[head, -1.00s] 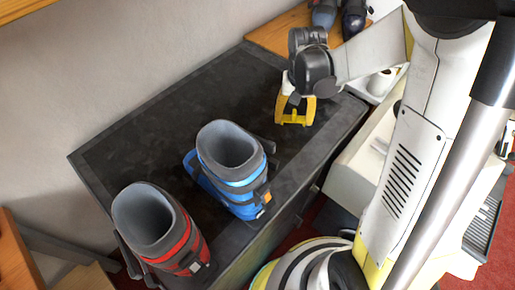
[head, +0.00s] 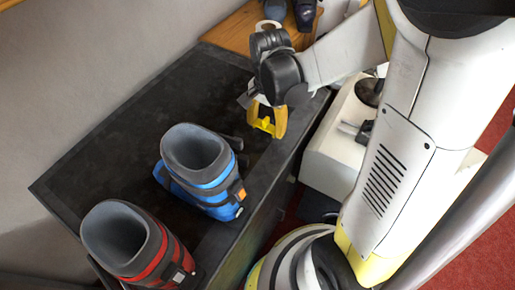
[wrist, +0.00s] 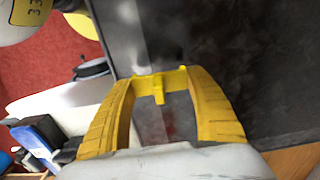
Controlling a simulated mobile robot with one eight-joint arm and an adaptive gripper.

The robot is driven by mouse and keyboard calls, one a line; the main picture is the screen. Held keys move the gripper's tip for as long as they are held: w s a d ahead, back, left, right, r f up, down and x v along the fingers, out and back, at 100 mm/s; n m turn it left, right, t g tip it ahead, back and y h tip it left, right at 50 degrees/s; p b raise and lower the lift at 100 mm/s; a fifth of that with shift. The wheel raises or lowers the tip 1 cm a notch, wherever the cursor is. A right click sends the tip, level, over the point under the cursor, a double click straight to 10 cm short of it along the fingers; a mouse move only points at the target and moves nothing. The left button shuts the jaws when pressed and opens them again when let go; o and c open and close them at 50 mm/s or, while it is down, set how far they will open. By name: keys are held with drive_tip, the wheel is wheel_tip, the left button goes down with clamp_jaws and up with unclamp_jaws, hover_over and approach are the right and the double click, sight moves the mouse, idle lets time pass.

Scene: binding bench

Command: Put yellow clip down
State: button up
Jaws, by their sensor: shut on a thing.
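The yellow clip (head: 264,125) is a small piece held between the tips of my gripper (head: 267,117), whose fingers are also yellow. In the wrist view the clip (wrist: 158,84) spans the gap between the two ribbed fingers of my gripper (wrist: 157,78), with a short tab in its middle. My gripper is shut on it. It is over the right end of the dark bench top (head: 120,120), near the front edge. I cannot tell whether the clip touches the surface.
A blue boot (head: 205,178) stands on the bench left of my gripper, and a red boot (head: 140,247) farther left. A wooden board (head: 232,32) with dark shoes (head: 304,12) lies beyond. A white cabinet (head: 335,150) stands to the right. The bench's back middle is clear.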

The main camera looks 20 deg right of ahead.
sight(261, 149)
drive_tip(key=shift+s+a+f+b, duration=0.4)
drive_tip(key=shift+s+a+f, duration=0.65)
drive_tip(key=shift+a, duration=0.2)
drive_tip(key=shift+f+b, duration=0.95)
drive_tip(key=shift+f, duration=0.95)
drive_tip(key=shift+f, duration=0.2)
drive_tip(key=o, duration=1.1)
